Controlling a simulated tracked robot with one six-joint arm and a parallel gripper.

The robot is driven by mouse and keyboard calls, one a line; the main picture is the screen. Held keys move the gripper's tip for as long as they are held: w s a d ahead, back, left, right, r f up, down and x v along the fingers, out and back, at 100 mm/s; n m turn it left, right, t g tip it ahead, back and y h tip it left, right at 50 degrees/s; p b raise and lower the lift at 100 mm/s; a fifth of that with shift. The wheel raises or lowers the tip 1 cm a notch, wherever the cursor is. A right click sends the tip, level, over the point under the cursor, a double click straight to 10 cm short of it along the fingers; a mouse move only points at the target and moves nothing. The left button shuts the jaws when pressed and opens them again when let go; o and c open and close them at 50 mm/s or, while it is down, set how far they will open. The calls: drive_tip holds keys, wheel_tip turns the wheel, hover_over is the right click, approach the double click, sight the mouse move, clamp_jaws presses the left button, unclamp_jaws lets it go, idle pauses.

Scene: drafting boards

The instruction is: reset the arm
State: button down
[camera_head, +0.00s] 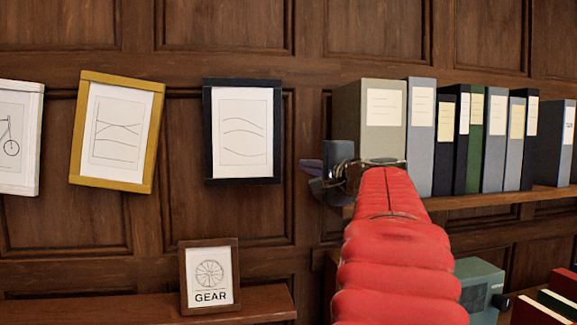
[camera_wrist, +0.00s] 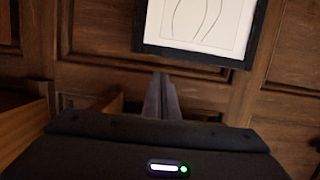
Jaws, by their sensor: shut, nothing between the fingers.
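My gripper (camera_head: 313,178) is at the end of my red-sleeved arm, in front of the wood-panelled wall. It is just left of the grey binder (camera_head: 366,145) at the shelf's left end. In the wrist view its fingers (camera_wrist: 161,92) are together with nothing between them. They point toward the wall below the black-framed drawing (camera_wrist: 197,25). That black frame hangs left of my gripper in the head view (camera_head: 208,130). My arm hides part of the shelf and the lower part of the grey binder.
A row of binders (camera_head: 470,140) stands on the wooden shelf (camera_head: 490,200) at right. A tilted yellow frame (camera_head: 77,130) and a white frame (camera_head: 18,189) hang at left. A GEAR picture (camera_head: 209,297) stands on a lower ledge (camera_head: 110,309). A teal box (camera_head: 478,285) is at lower right.

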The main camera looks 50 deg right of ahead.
drive_tip(key=shift+s+a, duration=0.2)
drive_tip(key=shift+s, duration=0.15)
drive_tip(key=shift+a, duration=0.15)
